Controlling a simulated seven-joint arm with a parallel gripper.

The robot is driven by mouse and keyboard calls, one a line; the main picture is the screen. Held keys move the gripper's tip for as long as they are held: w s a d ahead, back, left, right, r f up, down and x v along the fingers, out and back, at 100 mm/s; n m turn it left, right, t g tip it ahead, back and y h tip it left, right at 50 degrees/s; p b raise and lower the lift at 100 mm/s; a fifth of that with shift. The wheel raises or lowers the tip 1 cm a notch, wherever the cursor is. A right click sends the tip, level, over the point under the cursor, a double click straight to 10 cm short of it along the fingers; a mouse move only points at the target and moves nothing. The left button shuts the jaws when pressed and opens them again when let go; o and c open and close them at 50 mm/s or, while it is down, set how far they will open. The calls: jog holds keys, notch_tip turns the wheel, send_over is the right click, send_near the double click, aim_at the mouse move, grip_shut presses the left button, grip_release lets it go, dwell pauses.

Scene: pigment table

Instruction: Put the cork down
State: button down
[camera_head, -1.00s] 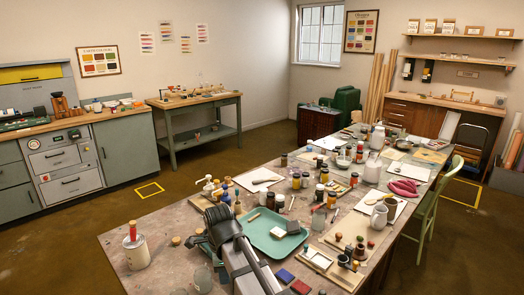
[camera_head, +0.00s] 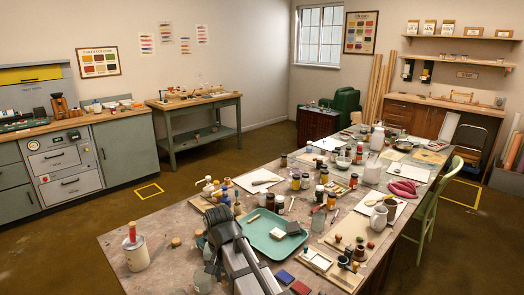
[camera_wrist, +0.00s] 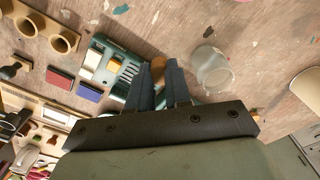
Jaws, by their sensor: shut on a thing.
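The cork (camera_wrist: 158,66) is a small brown piece between the two blue-grey fingers of my gripper (camera_wrist: 164,74) in the wrist view. The fingers are shut on it, and they hide part of it. In the head view my gripper (camera_head: 217,222) is over the near part of the worktable (camera_head: 135,215), left of the teal tray (camera_head: 262,241). Its fingertips and the held cork are hard to make out there. I cannot tell whether the cork touches the table.
A clear glass jar (camera_wrist: 212,70) stands close to the right of the fingers in the wrist view. A white can with a red top (camera_head: 135,252) stands at the table's left. A small brown piece (camera_head: 176,242) is between it and my gripper. Red and blue blocks (camera_head: 284,276) lie to the right.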

jog(key=shift+w+d+n, duration=0.25)
jog(key=shift+d+n, duration=0.25)
jog(key=shift+n, duration=0.7)
jog(key=w+d+f+m, duration=0.1)
jog(key=w+d, duration=0.2)
jog(key=d, duration=1.1)
jog(key=w+d+m, duration=0.2)
jog(key=w+d, duration=0.2)
jog(key=d, duration=0.9)
jog(key=w+a+r+m, duration=0.1)
jog(key=a+m, duration=0.3)
jog(key=a, duration=2.7)
jog(key=shift+w+a+f, duration=0.1)
jog(key=shift+a+f, duration=0.05)
jog(key=shift+f, duration=2.25)
jog(key=shift+w+a+f, duration=0.1)
jog(key=shift+f, duration=2.3)
jog(key=shift+f, duration=0.15)
